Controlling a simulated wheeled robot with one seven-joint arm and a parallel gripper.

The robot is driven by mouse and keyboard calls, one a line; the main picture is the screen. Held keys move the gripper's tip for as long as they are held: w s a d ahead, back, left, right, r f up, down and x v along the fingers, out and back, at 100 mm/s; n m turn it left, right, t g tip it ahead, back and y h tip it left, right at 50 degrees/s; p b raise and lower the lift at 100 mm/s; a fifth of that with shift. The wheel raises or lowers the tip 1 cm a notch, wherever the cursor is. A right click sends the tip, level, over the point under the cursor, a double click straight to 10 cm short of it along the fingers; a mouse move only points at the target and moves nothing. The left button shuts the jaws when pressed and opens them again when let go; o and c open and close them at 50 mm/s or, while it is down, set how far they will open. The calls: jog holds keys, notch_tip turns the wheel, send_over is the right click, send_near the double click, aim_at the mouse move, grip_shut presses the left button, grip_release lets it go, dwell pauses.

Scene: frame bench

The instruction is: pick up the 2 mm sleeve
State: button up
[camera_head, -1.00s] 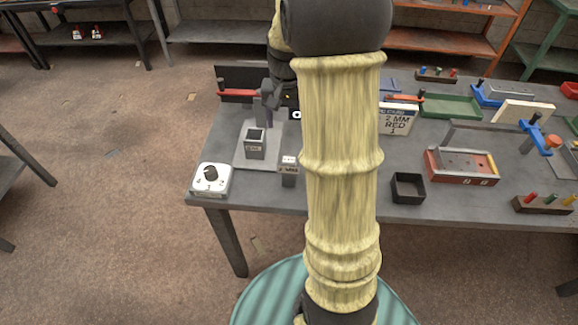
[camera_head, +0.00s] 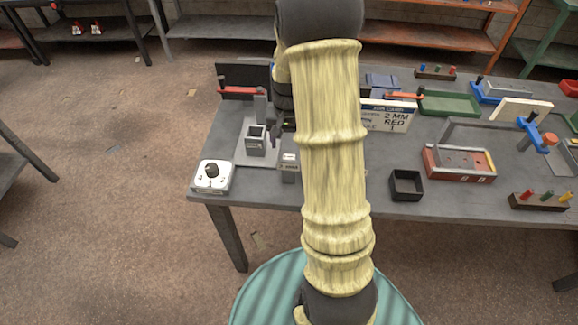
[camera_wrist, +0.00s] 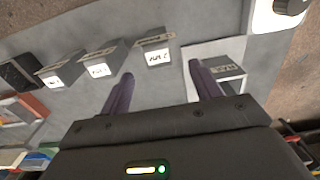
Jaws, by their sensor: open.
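Several small grey blocks with white labels stand in a row in the wrist view. The nearest block (camera_wrist: 155,46) to the plate has a label that seems to read 2 MM, upside down and small; it also shows in the head view (camera_head: 289,168). Two more, a middle block (camera_wrist: 103,62) and a far block (camera_wrist: 62,70), have labels I cannot read surely; my arm hides them in the head view. I cannot tell surely which is the 2 mm sleeve. My gripper (camera_wrist: 160,88) is open and empty, its purple fingers apart, by the blocks and plate.
A grey fixture block (camera_head: 255,141) stands on a light plate (camera_head: 242,155), beside a white dial box (camera_head: 212,177). A black open box (camera_head: 407,185) and red tray (camera_head: 458,163) lie to the right. A sign (camera_head: 389,115) reads 2 MM RED 1.

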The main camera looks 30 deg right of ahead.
aim_at(289, 157)
notch_tip(289, 157, down, 3)
jog(key=shift+r, duration=0.1)
dwell(0.3)
jog(key=shift+s+f+p, duration=0.15)
jog(key=shift+f+p, duration=1)
jog(key=shift+f, duration=1.5)
jog(key=c, duration=1.3)
